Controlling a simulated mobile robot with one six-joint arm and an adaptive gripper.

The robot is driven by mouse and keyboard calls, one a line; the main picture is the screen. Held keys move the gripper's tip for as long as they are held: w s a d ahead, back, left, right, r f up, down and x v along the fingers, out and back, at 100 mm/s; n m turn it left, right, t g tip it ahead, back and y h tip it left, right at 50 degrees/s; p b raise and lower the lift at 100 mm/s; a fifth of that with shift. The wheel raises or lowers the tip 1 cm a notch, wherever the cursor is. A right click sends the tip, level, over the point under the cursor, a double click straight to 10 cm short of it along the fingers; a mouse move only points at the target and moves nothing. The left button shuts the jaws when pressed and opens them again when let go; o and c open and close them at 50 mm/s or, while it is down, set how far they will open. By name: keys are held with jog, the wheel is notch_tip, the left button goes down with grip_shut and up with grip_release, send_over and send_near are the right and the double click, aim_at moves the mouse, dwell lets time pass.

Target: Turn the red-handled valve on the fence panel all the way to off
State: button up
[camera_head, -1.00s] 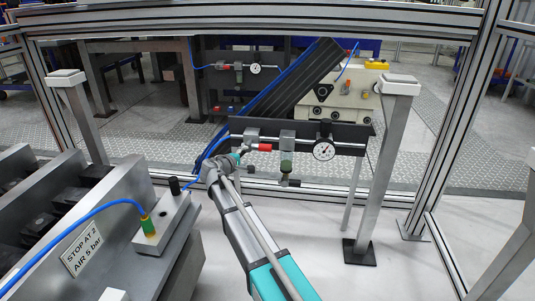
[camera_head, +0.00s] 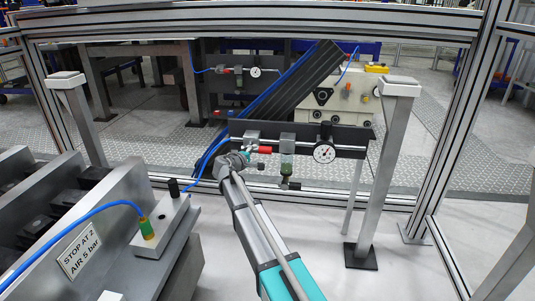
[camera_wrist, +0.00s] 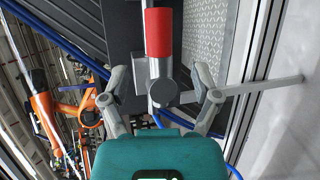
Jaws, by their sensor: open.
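The valve's red handle (camera_head: 265,150) sticks out to the right of its grey valve body on the dark panel in the head view. In the wrist view the red handle (camera_wrist: 158,33) is at the top centre, with a round grey hub (camera_wrist: 163,91) below it. My gripper (camera_wrist: 160,98) is open, its two fingers spread to the left and right of the hub. The red grip lies beyond the fingertips in that view. In the head view my gripper (camera_head: 247,151) is just left of the red handle; its fingers are small, and contact cannot be told.
A gauge (camera_head: 324,153) and a green-bowled filter (camera_head: 287,147) sit right of the valve. A grey post (camera_head: 382,170) stands further right. A labelled stop block (camera_head: 165,228) with a blue hose is at left. An orange robot (camera_wrist: 55,110) shows in the wrist view.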

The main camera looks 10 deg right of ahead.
aim_at(263, 152)
jog(key=b+x, duration=0.1)
jog(key=x, duration=0.6)
jog(key=shift+w+d+f, duration=0.15)
jog(key=shift+w, duration=0.1)
jog(key=shift+c, duration=0.2)
